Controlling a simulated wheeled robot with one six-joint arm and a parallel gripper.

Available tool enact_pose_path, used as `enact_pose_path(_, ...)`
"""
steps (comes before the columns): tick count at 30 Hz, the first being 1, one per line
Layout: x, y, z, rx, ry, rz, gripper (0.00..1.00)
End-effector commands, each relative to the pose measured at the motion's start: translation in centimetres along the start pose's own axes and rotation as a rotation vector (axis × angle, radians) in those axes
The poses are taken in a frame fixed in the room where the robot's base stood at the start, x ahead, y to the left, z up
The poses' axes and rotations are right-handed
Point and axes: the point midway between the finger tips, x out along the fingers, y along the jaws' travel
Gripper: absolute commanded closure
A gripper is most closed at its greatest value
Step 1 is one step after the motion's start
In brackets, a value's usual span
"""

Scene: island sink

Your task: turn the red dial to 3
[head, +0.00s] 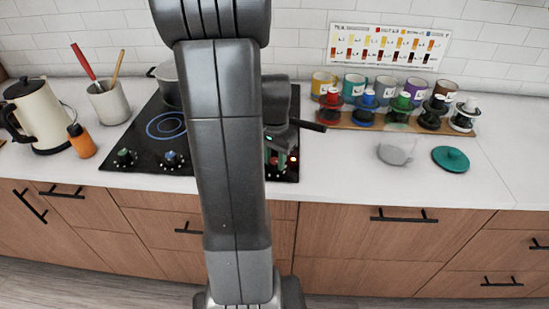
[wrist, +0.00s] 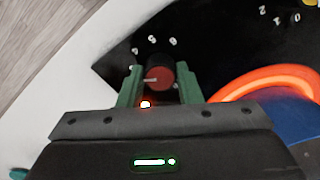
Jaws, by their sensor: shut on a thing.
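The red dial (wrist: 160,76) has a dark body and a red face with a white pointer line, which points left in the wrist view. White marks are printed on the black hob around it, too blurred to read surely. My gripper (wrist: 160,84) has green fingers, one on each side of the dial, and is shut on it. In the head view my gripper (head: 279,150) is at the hob's front right, partly hidden by my arm, and the dial is hard to make out there.
An orange ring glows on a burner (wrist: 264,84) right of the dial. A pot (head: 168,82) stands at the back.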

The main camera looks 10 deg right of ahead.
Motion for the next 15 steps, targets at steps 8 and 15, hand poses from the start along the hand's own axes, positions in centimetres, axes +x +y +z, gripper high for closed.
enact_pose_path(8,-0.09,-0.04,-0.08,-0.001,0.003,-0.001,0.47)
enact_pose_path(15,-0.05,-0.02,-0.04,-0.001,0.001,-0.001,0.47)
